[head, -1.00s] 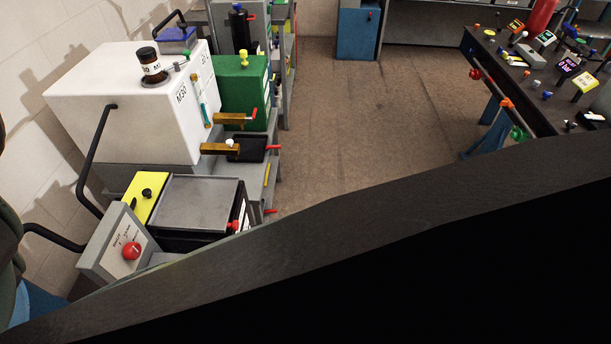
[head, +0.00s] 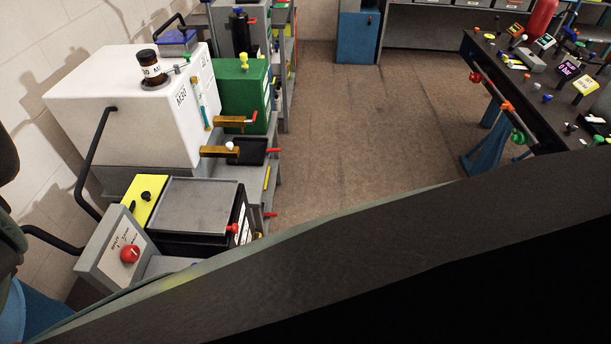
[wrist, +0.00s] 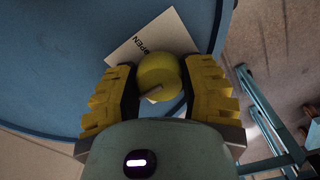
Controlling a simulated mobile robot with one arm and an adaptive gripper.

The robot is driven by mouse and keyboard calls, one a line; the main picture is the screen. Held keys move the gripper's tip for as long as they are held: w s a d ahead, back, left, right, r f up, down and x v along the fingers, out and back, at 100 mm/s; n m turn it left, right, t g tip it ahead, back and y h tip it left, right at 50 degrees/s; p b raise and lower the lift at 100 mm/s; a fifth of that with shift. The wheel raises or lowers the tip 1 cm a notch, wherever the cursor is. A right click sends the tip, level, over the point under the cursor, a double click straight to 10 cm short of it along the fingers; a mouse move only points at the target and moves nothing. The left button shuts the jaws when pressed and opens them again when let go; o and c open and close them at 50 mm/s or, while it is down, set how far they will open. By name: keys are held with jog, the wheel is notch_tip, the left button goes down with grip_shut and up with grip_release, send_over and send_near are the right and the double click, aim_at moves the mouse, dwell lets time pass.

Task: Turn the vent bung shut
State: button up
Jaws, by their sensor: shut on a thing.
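The vent bung (wrist: 158,75) is a round yellow knob with a pale bar-like mark on it, seen in the wrist view on the top of a blue drum (wrist: 60,60). My gripper (wrist: 160,85) has one ribbed yellow finger on each side of the bung and is shut on it. A white label (wrist: 140,45) reading "OPEN" lies beside the bung, partly hidden by it and the fingers. In the head view, a blue drum part (head: 32,308) shows at the lower left, but the bung and gripper are out of sight.
A white tank (head: 130,110) stands at left beside a green container (head: 240,90) and a grey box with a red knob (head: 130,254). A cluttered dark bench (head: 500,70) is at right. Brown floor (head: 350,130) between is clear. My dark arm covers the lower right.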

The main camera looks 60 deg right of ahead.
jog(key=shift+w+d, duration=0.1)
dwell(0.5)
jog(key=o, duration=1.2)
jog(key=shift+r, duration=0.1)
notch_tip(320, 180, up, 12)
jog(key=shift+f, duration=0.1)
dwell(0.3)
